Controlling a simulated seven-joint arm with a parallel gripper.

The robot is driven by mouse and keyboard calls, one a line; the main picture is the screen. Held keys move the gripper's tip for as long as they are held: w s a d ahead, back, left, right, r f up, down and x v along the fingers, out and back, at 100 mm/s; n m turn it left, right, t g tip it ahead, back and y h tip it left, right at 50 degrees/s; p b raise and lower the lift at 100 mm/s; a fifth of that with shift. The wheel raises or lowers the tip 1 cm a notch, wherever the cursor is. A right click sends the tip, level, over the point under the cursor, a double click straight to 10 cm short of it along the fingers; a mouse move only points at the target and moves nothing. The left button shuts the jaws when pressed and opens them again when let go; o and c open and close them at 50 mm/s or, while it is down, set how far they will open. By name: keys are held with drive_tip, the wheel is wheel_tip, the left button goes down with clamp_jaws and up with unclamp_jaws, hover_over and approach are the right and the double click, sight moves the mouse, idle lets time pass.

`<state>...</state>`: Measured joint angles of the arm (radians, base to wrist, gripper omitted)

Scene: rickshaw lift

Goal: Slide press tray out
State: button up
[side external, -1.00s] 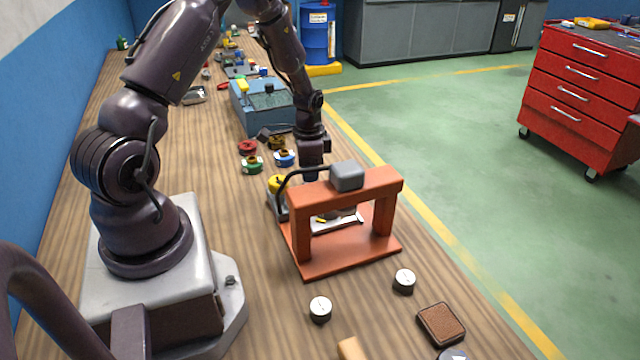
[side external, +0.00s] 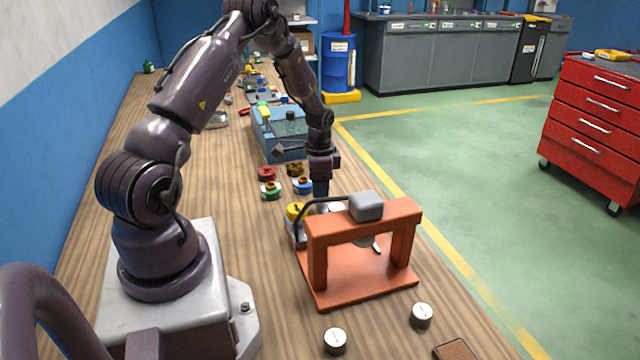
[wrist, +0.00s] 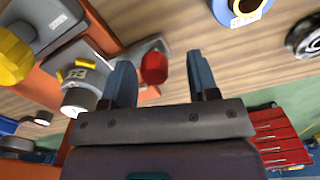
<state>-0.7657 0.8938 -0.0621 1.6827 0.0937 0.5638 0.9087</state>
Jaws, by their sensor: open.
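The orange press (side external: 405,214) stands on its base on the bench, with a grey block (side external: 367,206) on its crossbar. A small pale metal part (side external: 377,245), perhaps tray, shows below the crossbar; the frame hides the rest. My gripper (side external: 320,191) points down behind the press. In the wrist view my gripper (wrist: 162,82) is open, with a red knob (wrist: 154,68) on a grey metal piece (wrist: 148,46) between or just beyond its fingers, nearer the left one. Contact cannot be told. A grey cylinder with yellow tabs (wrist: 85,80) is left of the fingers.
A yellow knob (side external: 296,211) tops a grey box beside the press. Red (side external: 266,174), green (side external: 270,191) and blue (side external: 303,186) round pieces lie behind it. White-topped cylinders (side external: 335,341) stand in front. A blue machine (side external: 280,130) is further back.

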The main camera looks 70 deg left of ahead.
wheel_tip(320, 180, up, 13)
idle(0.4)
drive_tip(key=s+d+r+n+t, duration=0.1)
drive_tip(key=s+d+r, duration=0.3)
drive_tip(key=d, duration=0.5)
drive_tip(key=s+d+r+n+t, duration=0.1)
drive_tip(key=s+d+r+t, duration=0.1)
drive_tip(key=s+d+r, duration=0.2)
drive_tip(key=s+d+r+n+t, duration=0.1)
drive_tip(key=s+d+r+t, duration=0.1)
drive_tip(key=s+d+r, duration=0.3)
drive_tip(key=d+r, duration=0.4)
drive_tip(key=d, duration=0.6)
drive_tip(key=shift+d+r+t, duration=0.2)
drive_tip(key=shift+d+t, duration=0.1)
drive_tip(key=shift+d, duration=0.05)
